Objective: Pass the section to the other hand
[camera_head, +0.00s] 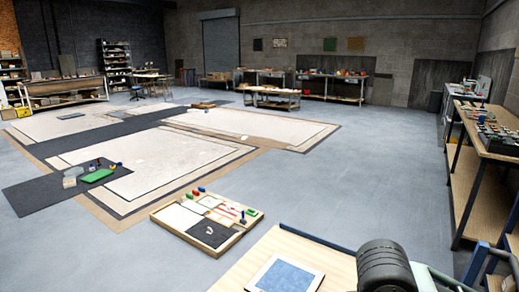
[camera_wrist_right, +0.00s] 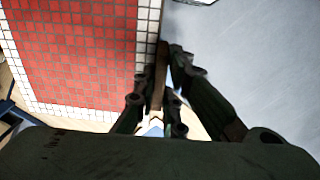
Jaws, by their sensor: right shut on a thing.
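A red mosaic section (camera_wrist_right: 75,50) with a white tile border fills the left of the right wrist view. My right gripper (camera_wrist_right: 165,75) is shut on its right edge, with the thin brown side of the panel between the dark fingers. The exact finger contact is partly hidden by the finger links. In the head view neither the red section nor my grippers show. A blue panel with a white border (camera_head: 285,275) lies on a light wooden tabletop (camera_head: 243,268) at the bottom. My left gripper is not in view.
A shallow wooden tray (camera_head: 172,232) with small coloured pieces sits on the floor beyond the tabletop. A workbench (camera_head: 490,148) with items stands at the right. Large floor panels (camera_head: 140,185) lie to the left. Grey floor in the middle is clear.

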